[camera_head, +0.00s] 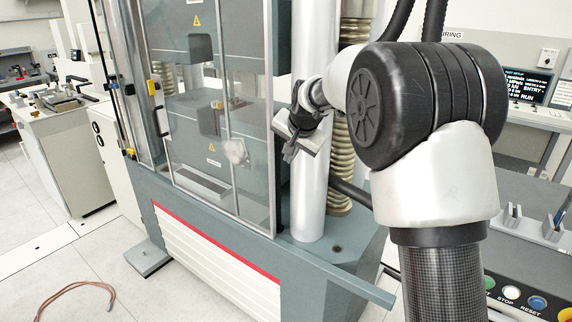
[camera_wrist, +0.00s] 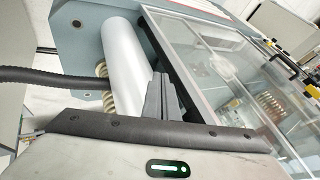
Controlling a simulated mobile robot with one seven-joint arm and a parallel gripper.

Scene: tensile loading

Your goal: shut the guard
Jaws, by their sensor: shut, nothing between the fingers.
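The guard (camera_head: 252,100) is a tall clear panel in a metal frame across the front of the grey testing machine. A dark upright handle (camera_head: 161,120) is near its left side, well away from my gripper. In the wrist view, the guard (camera_wrist: 205,45) slants across the right half. I cannot tell whether its free edge is fully against the frame. My gripper (camera_head: 290,152) is shut and empty, beside the guard's right edge and in front of the silver column. Its closed fingers (camera_wrist: 163,88) also show in the wrist view, pointing toward the column and the guard's edge.
The thick silver column (camera_head: 313,190) and a ribbed bellows (camera_head: 341,160) stand close to my gripper. The machine's base ledge (camera_head: 335,270) juts out below. A button panel (camera_head: 515,295) is at the lower right. A reddish cable (camera_head: 75,290) lies on the open floor at left.

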